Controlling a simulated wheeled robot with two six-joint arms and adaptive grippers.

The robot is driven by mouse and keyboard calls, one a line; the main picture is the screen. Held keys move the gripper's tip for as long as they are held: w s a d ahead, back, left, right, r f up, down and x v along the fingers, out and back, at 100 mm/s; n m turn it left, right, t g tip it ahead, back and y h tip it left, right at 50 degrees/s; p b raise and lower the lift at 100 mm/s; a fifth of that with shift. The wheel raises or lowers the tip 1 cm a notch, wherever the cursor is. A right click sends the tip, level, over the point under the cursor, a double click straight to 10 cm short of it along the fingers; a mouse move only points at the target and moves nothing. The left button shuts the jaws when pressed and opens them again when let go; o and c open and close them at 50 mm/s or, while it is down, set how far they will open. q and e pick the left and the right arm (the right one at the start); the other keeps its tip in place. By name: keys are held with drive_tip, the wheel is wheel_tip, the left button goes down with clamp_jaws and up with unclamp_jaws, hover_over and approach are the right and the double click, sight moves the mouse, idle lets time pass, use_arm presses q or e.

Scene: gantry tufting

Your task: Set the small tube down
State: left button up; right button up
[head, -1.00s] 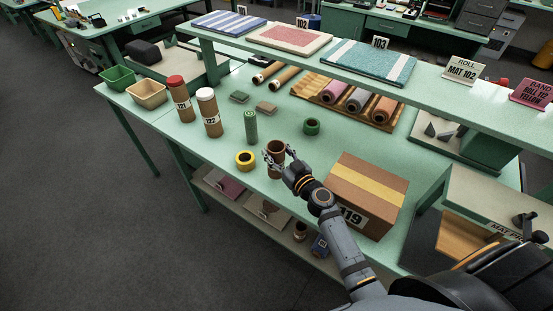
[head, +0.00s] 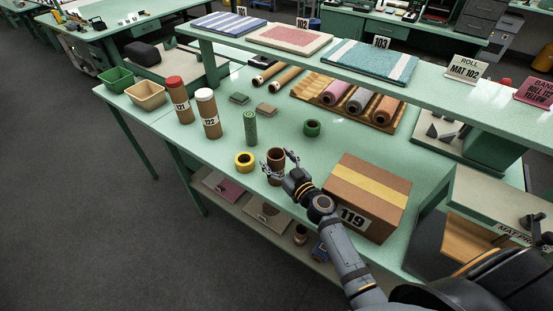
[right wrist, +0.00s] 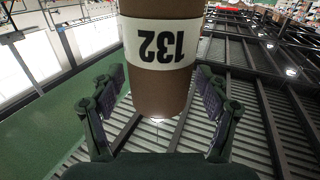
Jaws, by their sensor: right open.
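The small brown tube (head: 275,160) stands upright on the green table near its front edge. In the right wrist view it shows upside down, with a white label reading 132 (right wrist: 157,43). My right gripper (head: 281,167) is open at the tube, with one finger on each side of it. In the right wrist view the gripper (right wrist: 158,88) shows a gap between each finger and the tube. My left gripper is not in view.
A yellow tape roll (head: 245,161) lies just left of the tube, and a green roll (head: 312,128) lies behind it. A green cylinder (head: 250,127) and two tall tubes (head: 179,100) (head: 208,113) stand further left. A carton marked 119 (head: 366,196) sits close on the right.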

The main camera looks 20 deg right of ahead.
drive_tip(key=shift+r, duration=0.1)
drive_tip(key=b+v, duration=0.3)
drive_tip(key=v, duration=0.3)
drive_tip(key=shift+s, duration=0.35)
drive_tip(key=shift+s+d, duration=0.15)
drive_tip(key=shift+s, duration=0.25)
drive_tip(key=shift+r, duration=0.1)
